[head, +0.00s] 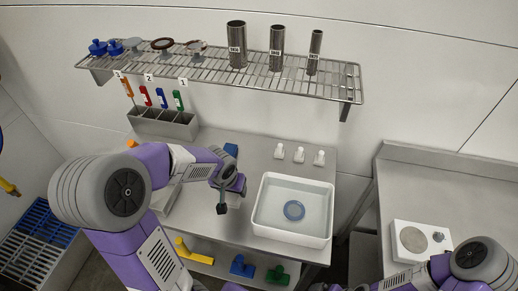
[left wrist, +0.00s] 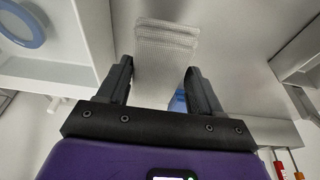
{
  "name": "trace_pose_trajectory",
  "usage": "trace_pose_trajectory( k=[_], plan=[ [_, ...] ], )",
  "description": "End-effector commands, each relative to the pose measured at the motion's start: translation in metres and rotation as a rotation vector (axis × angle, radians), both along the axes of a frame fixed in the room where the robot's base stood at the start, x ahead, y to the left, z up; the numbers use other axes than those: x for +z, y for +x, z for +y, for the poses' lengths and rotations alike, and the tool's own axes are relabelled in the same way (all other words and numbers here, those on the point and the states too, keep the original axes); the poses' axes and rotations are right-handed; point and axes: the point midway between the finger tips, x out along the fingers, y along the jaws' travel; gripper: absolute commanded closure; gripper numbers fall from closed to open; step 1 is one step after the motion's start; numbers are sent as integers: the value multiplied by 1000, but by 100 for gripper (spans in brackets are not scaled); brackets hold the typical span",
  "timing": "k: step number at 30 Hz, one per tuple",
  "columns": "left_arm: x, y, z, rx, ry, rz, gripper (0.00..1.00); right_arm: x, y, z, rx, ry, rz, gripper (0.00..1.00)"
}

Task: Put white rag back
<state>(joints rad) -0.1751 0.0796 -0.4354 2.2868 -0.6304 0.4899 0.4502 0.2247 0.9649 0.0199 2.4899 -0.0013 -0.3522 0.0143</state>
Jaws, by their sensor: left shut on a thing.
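My left gripper (head: 222,208) is over the steel table, left of the white basin. In the left wrist view, a folded, pale, woven white rag (left wrist: 165,55) lies between the fingers of my left gripper (left wrist: 160,85), which are shut on it. The rag extends out past the fingertips. In the head view the rag is hard to make out against the pale table beside the gripper. The right arm enters at the lower right, but its gripper is outside the picture.
A white basin (head: 263,225) holds a round blue item (head: 294,210). Several white bottles (head: 300,155) stand behind it. A blue object (head: 231,150) lies behind my left gripper. A grey holder (head: 165,122) is at the back left, below the wire shelf (head: 215,75).

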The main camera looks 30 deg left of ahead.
Motion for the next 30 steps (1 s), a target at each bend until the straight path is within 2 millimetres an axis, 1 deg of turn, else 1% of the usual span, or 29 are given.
trace_pose_trajectory(
  k=[2, 5, 12, 18, 24, 27, 30],
  plan=[
    [1, 4, 3, 4, 1, -1, 63, 0, -1, 0, 0, 0, 1, 0],
    [1, 19, 8, 6, 2, 1, 63, 1, -1, 0, 1, 0, 2, 0],
    [0, 77, 22, 7, 2, 0, 63, 2, -1, 0, 0, 0, 1, 0],
    [0, 121, 32, 6, 3, 0, 63, 3, 0, 0, 0, 0, 1, 0],
    [-1, 161, 41, 4, 2, 0, 63, 5, 0, 0, 0, 0, 1, 0],
    [0, 178, 45, 5, 1, -1, 63, 6, 0, 0, 0, 0, 1, 0],
    [-1, 191, 48, 3, 1, 0, 63, 7, 0, 0, 0, 0, 0, 0]
  ],
)
